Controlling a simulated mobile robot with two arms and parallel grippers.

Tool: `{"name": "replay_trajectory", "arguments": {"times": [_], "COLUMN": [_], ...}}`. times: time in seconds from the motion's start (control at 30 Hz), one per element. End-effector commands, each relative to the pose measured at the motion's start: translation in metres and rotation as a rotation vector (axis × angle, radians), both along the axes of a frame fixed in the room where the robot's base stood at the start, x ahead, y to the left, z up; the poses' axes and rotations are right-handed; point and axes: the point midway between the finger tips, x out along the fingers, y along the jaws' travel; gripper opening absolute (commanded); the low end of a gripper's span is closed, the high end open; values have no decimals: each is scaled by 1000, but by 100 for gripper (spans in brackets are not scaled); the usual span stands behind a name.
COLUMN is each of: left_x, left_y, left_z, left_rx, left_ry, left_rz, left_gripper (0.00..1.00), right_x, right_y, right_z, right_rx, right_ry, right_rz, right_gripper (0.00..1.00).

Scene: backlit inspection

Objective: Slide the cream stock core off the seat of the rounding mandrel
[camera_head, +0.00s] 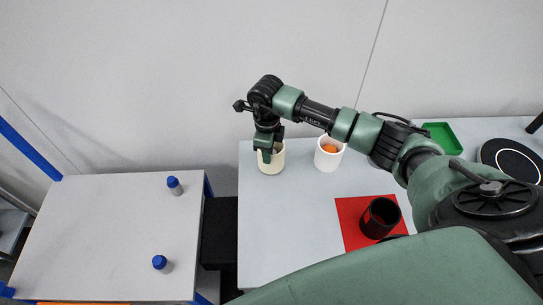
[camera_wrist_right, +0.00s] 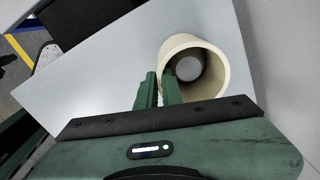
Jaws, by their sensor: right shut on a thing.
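The cream stock core (camera_head: 276,166), a hollow upright cylinder, is near the left edge of the grey table. My right gripper (camera_head: 267,154) comes down on it from above. In the right wrist view the core (camera_wrist_right: 212,78) shows its open top, and the right gripper (camera_wrist_right: 160,86) is shut on its near wall, with one finger outside and one inside. A pale round surface (camera_wrist_right: 188,68) shows deep inside the core; I cannot tell whether it is the mandrel seat or the table. No mandrel is clearly visible. My left gripper is out of view.
A white cup (camera_head: 328,160) with an orange thing inside stands just right of the core. A green tray (camera_head: 443,136) is at the back right. The table (camera_head: 285,235) is bare in front of the core.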

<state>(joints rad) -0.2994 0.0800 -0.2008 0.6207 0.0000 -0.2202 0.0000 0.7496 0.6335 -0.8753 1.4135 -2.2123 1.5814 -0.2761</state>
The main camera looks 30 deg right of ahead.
Motion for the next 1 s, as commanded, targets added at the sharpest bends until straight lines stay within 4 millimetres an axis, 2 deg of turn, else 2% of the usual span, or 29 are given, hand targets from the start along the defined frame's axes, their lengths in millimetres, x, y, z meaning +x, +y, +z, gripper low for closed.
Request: {"name": "replay_trajectory", "arguments": {"times": [1.0], "left_x": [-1], "left_y": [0], "left_z": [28], "left_rx": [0], "left_ry": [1], "left_rz": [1], "left_gripper": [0], "right_x": [0], "right_y": [0], "right_z": [43], "right_rx": [-1], "right_ry": [-2], "right_rz": [0], "right_gripper": [0]}}
